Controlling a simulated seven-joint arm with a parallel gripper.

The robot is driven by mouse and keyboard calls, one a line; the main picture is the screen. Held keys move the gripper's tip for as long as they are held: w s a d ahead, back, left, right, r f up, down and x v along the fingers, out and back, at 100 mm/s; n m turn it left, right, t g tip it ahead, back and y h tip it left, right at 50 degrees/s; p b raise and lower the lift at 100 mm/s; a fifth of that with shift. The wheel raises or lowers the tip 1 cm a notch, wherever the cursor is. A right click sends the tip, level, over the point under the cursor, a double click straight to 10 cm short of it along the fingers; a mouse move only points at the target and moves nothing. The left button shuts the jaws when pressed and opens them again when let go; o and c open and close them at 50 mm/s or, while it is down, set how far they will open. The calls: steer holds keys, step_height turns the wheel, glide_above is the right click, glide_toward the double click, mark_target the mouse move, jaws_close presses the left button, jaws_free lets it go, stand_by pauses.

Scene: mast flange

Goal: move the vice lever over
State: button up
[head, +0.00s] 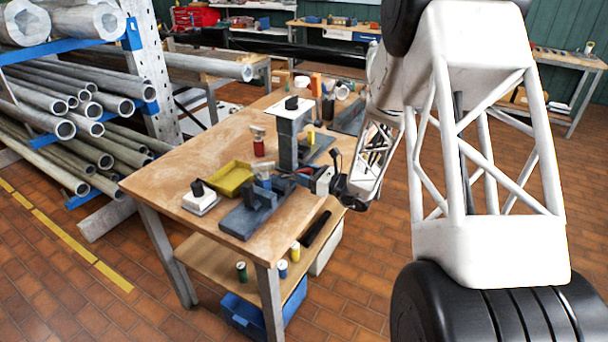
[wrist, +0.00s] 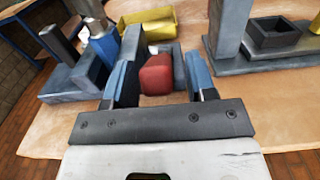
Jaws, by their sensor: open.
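The grey-blue vice (head: 242,222) sits near the front corner of the wooden bench. In the wrist view its body (wrist: 68,86) is at the left, beside my gripper. A red block-shaped grip, seemingly the lever's end (wrist: 157,74), shows between my two blue-lined fingers. My gripper (wrist: 160,62) is open around the red grip, with a visible gap on the left; contact on the right cannot be told. In the head view my gripper (head: 306,173) reaches in from the right, low over the bench, and largely hides the lever.
A yellow tray (head: 232,179) lies behind the vice, with a white-based black knob (head: 200,198) to its left. A grey post with a flat top (head: 288,135) stands farther back, near my arm. Bare bench lies at the left.

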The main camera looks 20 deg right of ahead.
steer(key=shift+w+a, duration=0.35)
steer(key=shift+c, duration=0.3)
jaws_close()
